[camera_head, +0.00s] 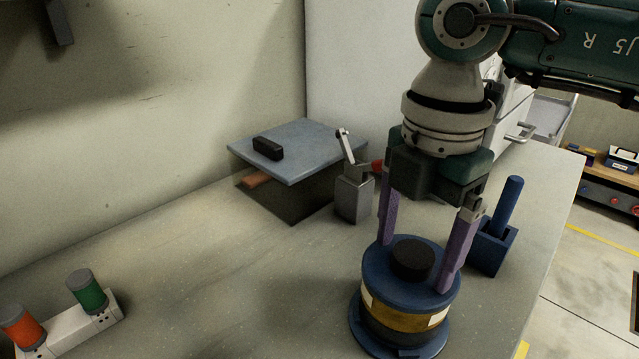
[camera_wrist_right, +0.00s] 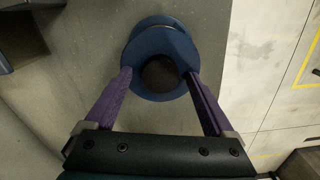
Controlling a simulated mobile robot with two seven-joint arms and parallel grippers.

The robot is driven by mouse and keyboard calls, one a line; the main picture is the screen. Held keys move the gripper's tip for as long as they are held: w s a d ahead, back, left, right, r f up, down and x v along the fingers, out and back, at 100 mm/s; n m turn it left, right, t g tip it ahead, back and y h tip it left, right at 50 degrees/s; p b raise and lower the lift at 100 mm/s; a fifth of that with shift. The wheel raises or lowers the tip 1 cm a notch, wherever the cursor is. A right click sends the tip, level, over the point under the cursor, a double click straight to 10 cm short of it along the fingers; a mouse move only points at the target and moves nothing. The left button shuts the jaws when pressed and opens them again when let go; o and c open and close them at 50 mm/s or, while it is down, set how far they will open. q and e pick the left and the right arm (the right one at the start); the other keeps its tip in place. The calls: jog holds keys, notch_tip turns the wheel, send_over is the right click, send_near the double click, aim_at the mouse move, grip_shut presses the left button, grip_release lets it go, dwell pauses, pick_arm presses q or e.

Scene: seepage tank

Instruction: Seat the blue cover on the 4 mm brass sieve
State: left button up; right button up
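The blue cover (camera_head: 387,279) is a round disc with a black knob (camera_head: 412,258). It lies level over the brass sieve (camera_head: 400,316), a brass band with white labels that stands in a wider blue base (camera_head: 367,341). I cannot tell whether the cover rests fully on the sieve. My right gripper (camera_head: 414,268) points down with its purple fingers on opposite sides of the cover, tips at its rim. In the right wrist view the tips meet the edges of the cover (camera_wrist_right: 160,96), with the knob between them. My left gripper is not in view.
A blue holder with an upright handle (camera_head: 508,205) stands close right of the sieve. Behind are a grey block with a lever (camera_head: 354,199) and a dark box with a grey-blue slab top (camera_head: 310,150). A white rack (camera_head: 75,325) holds orange and green cylinders. The bench's middle is clear.

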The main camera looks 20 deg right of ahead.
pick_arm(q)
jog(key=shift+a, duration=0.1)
pick_arm(e)
jog(key=shift+r, duration=0.3)
notch_tip(320, 180, up, 9)
jog(key=shift+r, duration=0.15)
dwell(0.5)
